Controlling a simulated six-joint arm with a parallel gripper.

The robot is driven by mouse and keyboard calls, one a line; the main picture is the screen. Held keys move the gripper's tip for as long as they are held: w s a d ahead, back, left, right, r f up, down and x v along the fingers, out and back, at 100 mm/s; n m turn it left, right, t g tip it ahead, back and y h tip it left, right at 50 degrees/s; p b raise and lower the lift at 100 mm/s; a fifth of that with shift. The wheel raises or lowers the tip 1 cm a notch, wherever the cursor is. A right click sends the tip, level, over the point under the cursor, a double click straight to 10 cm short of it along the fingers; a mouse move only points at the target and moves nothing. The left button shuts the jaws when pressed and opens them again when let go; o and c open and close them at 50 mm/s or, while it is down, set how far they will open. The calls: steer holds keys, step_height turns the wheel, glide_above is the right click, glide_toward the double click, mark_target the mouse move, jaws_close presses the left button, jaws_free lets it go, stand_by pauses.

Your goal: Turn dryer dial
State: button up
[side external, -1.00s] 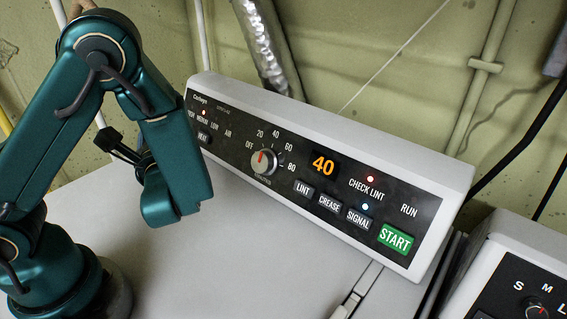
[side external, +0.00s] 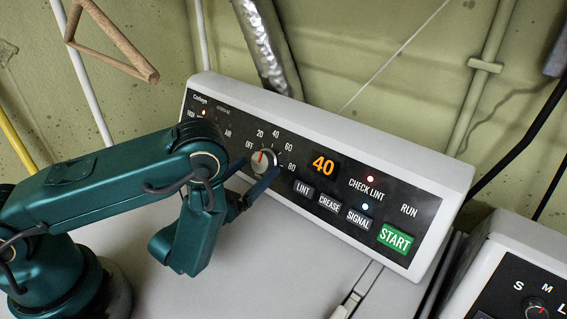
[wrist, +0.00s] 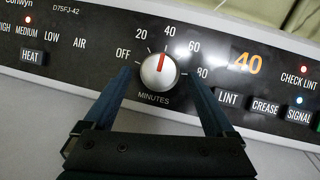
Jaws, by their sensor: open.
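The dryer dial (side external: 263,160) is a round silver knob with a red pointer line on the black control panel (side external: 300,166). An orange display (side external: 323,165) reads 40.
LINT, CREASE and SIGNAL buttons (side external: 329,204) and a green START button (side external: 395,238) sit right of the dial. The dryer's pale top (side external: 290,250) is clear in front. Another appliance (side external: 520,270) stands at the lower right. A wooden hanger (side external: 115,50) hangs behind.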

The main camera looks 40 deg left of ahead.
steer(key=shift+w+a, duration=0.1)
steer(key=shift+w, duration=0.65)
steer(key=c, duration=1.3)
steer(key=shift+o, duration=0.2)
steer(key=shift+a+m+h, duration=0.3)
steer(key=shift+m+h, duration=0.1)
steer(key=shift+m, duration=0.5)
steer(key=shift+m+h, duration=0.7)
steer(key=shift+m, duration=0.5)
steer(key=o, duration=1.2)
steer(key=shift+o, duration=0.3)
steer(key=shift+d, duration=0.15)
